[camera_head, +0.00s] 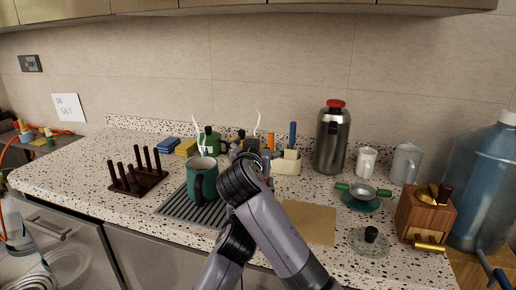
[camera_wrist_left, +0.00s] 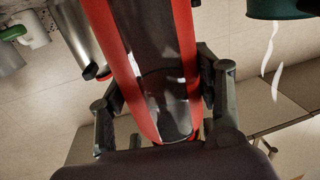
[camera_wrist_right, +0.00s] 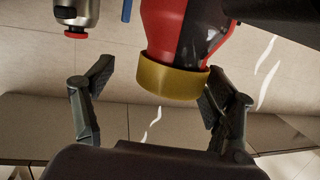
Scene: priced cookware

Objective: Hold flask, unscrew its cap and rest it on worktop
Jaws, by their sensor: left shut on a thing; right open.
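The flask (camera_wrist_left: 124,70) has a red and black body and shows large in the left wrist view. My left gripper (camera_wrist_left: 160,85) is shut on the flask's body. In the right wrist view the flask (camera_wrist_right: 178,32) ends in a broad gold cap (camera_wrist_right: 170,80), which is on the flask. My right gripper (camera_wrist_right: 157,78) is open, with the cap between its fingers and closer to the right-hand finger in the picture; contact cannot be told. In the head view my arm links hide the flask and both grippers. The speckled worktop (camera_head: 95,160) lies beyond my arms.
A steel bottle with a red top (camera_head: 332,140) stands at the back. A green mug (camera_head: 202,182) stands on a ribbed mat (camera_head: 172,207), beside a dark peg rack (camera_head: 137,180). A brown board (camera_head: 310,222), glass lid (camera_head: 368,246) and wooden box (camera_head: 423,216) occupy the right. The worktop's left end is clear.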

